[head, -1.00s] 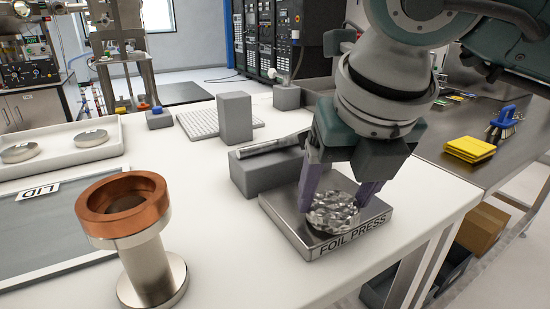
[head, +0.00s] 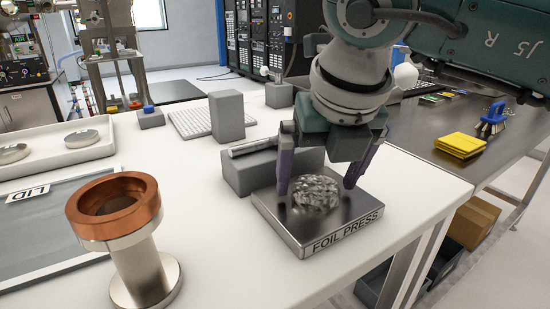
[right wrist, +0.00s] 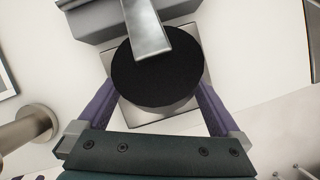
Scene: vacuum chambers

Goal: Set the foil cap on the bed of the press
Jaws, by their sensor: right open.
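The foil cap (head: 317,192), a crinkled silvery disc, lies on the bed of the foil press (head: 345,212), a flat metal plate labelled FOIL PRESS. My right gripper (head: 318,184) is open above the plate, one finger on either side of the cap with gaps between. In the right wrist view, a dark disc (right wrist: 150,85) sits between the open fingers over the press plate (right wrist: 128,112); I cannot tell if it is the cap. A metal bar (right wrist: 147,28) covers part of it. My left gripper is not in view.
A grey block (head: 240,175) with the metal bar stands behind the press. A copper-topped metal stand (head: 140,265) is at left, beside a LID mat (head: 50,225) and a white tray (head: 70,155). A yellow pad stack (head: 460,145) is at right.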

